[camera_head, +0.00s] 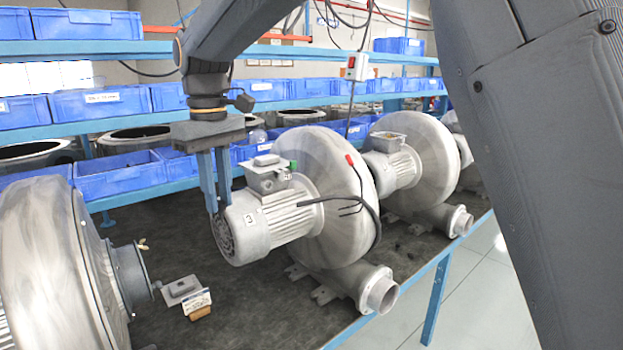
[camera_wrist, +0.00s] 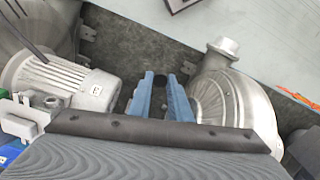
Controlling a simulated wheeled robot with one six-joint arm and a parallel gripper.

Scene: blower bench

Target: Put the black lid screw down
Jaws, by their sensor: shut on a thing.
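My gripper (camera_head: 214,212) points down beside the end of the motor marked 3 (camera_head: 270,222). In the head view the screw cannot be made out. The fingertips are above the bench, apart from its surface. A grey terminal box (camera_head: 268,174) with a green part sits on top of the motor.
A blower (camera_head: 50,260) stands at the left, another (camera_head: 400,160) behind motor 3. A small grey box-like part (camera_head: 184,289) and a brown piece (camera_head: 200,313) lie on the dark bench mat (camera_head: 255,300). Blue bins (camera_head: 118,172) line the back. A cable loops over the middle blower.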

